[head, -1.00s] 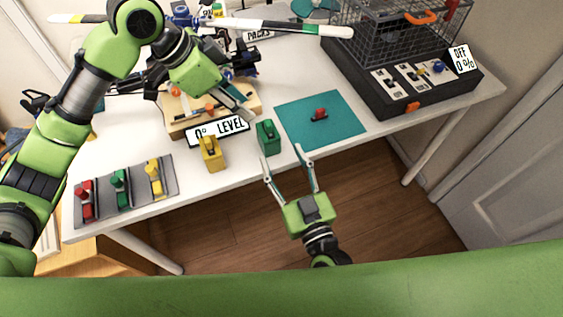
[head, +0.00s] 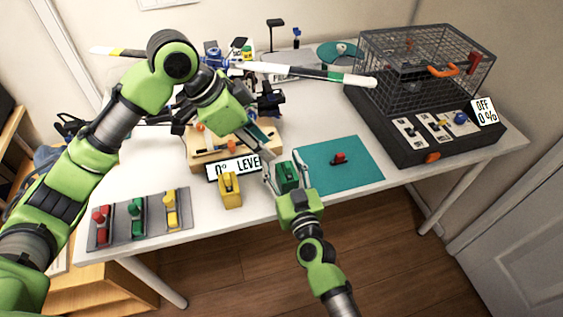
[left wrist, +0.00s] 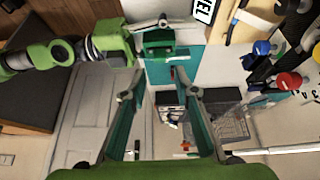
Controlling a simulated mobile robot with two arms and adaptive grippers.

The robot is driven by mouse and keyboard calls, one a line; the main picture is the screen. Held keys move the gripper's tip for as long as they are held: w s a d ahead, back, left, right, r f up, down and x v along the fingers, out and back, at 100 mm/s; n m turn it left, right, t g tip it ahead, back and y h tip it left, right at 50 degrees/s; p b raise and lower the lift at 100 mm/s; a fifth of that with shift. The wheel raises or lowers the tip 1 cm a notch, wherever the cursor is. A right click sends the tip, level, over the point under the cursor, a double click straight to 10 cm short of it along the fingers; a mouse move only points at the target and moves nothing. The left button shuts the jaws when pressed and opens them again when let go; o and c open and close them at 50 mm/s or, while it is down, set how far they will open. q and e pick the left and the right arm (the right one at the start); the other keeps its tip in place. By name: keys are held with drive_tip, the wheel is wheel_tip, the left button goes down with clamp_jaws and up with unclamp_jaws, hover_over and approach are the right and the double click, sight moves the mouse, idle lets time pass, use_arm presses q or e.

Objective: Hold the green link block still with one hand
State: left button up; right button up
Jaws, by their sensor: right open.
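The green link block (head: 287,178) stands upright near the table's front edge, left of the teal mat. My right gripper (head: 285,170) is open, with one finger on each side of the block; I cannot tell whether they touch it. In the left wrist view the block (left wrist: 158,43) sits at top centre with the right gripper's fingers by it. My left gripper (left wrist: 160,82) has its fingers wide apart with nothing between them. In the head view the left gripper (head: 266,146) hangs above the table, behind the block and by the level sign.
A yellow block (head: 230,190) stands close left of the green one. The level sign (head: 233,167) and wooden stand are behind. A red piece (head: 339,158) lies on the teal mat (head: 362,177). A grey tray (head: 187,218) is front left; a black-based cage (head: 420,140) stands right.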

sight(287, 164)
drive_tip(key=shift+w+a, duration=0.1)
drive_tip(key=shift+w, duration=0.15)
drive_tip(key=c, duration=1.3)
use_arm(q)
drive_tip(key=shift+o, duration=0.3)
drive_tip(key=s+d+r+m+y, duration=0.1)
drive_tip(key=d+r+m+y, duration=0.1)
drive_tip(key=d+m, duration=0.4)
drive_tip(key=m+y, duration=0.1)
drive_tip(key=m, duration=0.3)
drive_tip(key=shift+s+d+m, duration=0.15)
drive_tip(key=shift+s+m, duration=0.25)
use_arm(e)
drive_tip(key=shift+o, duration=0.2)
use_arm(q)
drive_tip(key=w+f+m+y, duration=0.1)
drive_tip(key=f+m, duration=0.1)
drive_tip(key=f, duration=0.1)
drive_tip(key=w+f+m+y, duration=0.1)
drive_tip(key=f+m, duration=0.1)
drive_tip(key=f, duration=0.1)
drive_tip(key=w+f+m+t+y, duration=0.1)
drive_tip(key=f+m, duration=0.2)
drive_tip(key=f, duration=0.1)
drive_tip(key=shift+a+y, duration=0.3)
drive_tip(key=shift+a, duration=0.05)
